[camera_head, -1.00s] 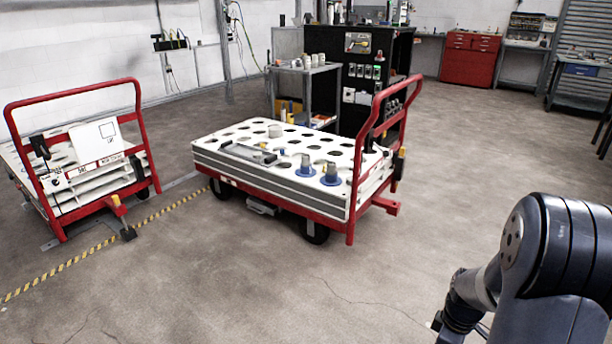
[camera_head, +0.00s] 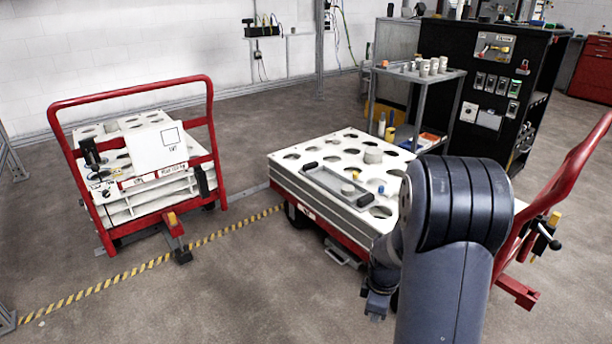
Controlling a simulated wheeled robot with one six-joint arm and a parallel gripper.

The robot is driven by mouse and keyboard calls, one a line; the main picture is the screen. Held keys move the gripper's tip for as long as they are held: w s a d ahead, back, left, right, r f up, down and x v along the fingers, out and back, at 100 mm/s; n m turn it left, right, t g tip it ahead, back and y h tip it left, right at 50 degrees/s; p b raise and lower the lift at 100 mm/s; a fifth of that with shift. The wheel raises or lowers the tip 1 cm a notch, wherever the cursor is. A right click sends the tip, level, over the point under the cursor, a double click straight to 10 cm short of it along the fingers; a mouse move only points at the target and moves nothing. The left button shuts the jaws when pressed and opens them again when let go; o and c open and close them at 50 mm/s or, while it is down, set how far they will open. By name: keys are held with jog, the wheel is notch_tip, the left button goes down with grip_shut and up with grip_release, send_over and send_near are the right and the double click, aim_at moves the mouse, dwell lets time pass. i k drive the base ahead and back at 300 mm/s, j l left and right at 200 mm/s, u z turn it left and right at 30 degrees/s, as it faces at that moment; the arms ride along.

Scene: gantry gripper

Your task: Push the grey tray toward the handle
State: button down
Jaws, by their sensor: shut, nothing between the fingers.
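My arm (camera_head: 450,240) stands large in front and covers the right part of the board. Its dark wrist end (camera_head: 379,280) shows low at the left of the arm, in front of the cart's side.
Another red-handled cart (camera_head: 130,160) stands at left, beyond a yellow-black floor strip (camera_head: 110,272). A grey shelf stand (camera_head: 423,88) and a black cabinet (camera_head: 482,85) are behind. Floor at front left is clear.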

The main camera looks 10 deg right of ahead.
aim_at(331, 181)
jog(key=i+u, duration=0.4)
jog(key=i, duration=1.05)
